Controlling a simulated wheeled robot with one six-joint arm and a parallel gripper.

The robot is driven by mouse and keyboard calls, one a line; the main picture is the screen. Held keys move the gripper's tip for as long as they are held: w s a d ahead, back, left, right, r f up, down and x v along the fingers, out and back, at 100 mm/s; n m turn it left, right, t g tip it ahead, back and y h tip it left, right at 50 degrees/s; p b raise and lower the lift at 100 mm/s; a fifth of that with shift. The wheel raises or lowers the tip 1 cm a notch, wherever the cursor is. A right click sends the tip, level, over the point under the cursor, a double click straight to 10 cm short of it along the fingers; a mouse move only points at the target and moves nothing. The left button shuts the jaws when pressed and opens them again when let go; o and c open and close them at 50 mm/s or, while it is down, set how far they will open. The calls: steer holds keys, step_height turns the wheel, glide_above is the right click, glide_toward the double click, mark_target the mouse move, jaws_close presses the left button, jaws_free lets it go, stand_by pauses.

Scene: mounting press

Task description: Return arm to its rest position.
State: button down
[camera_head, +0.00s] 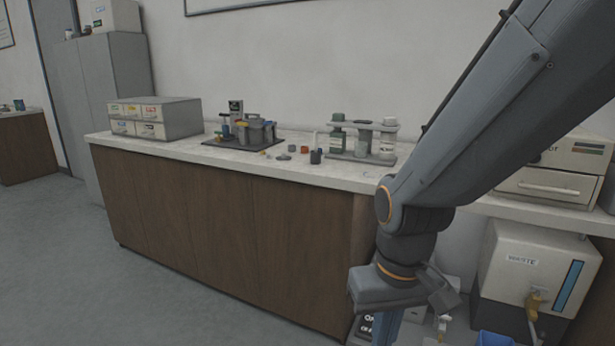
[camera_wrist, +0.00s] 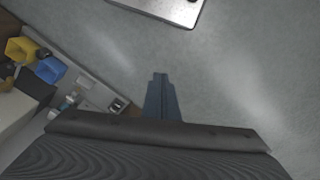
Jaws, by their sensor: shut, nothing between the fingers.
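My arm (camera_head: 470,130) comes down from the upper right of the head view and bends at the wrist in front of the counter's right end. The gripper hangs downward there and its tip runs out of the bottom edge. In the wrist view my gripper (camera_wrist: 160,78) shows as narrow blue-grey fingers pressed together, with bare grey floor beyond them. It is shut and holds nothing.
A wooden counter (camera_head: 225,225) bears a drawer box (camera_head: 155,117), a dark rack tray (camera_head: 225,142) and bottles (camera_head: 388,138). At right stand a white tank (camera_head: 530,268) and a beige machine (camera_head: 560,165). A blue bin (camera_wrist: 50,70) and yellow bin (camera_wrist: 20,50) show. Open floor lies left.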

steer(key=s+d+r+m+p, duration=0.2)
steer(key=d+r+p, duration=0.5)
steer(key=p, duration=0.3)
steer(key=shift+d+r+h, duration=0.15)
steer(key=shift+r+h, duration=0.15)
steer(key=shift+r, duration=0.6)
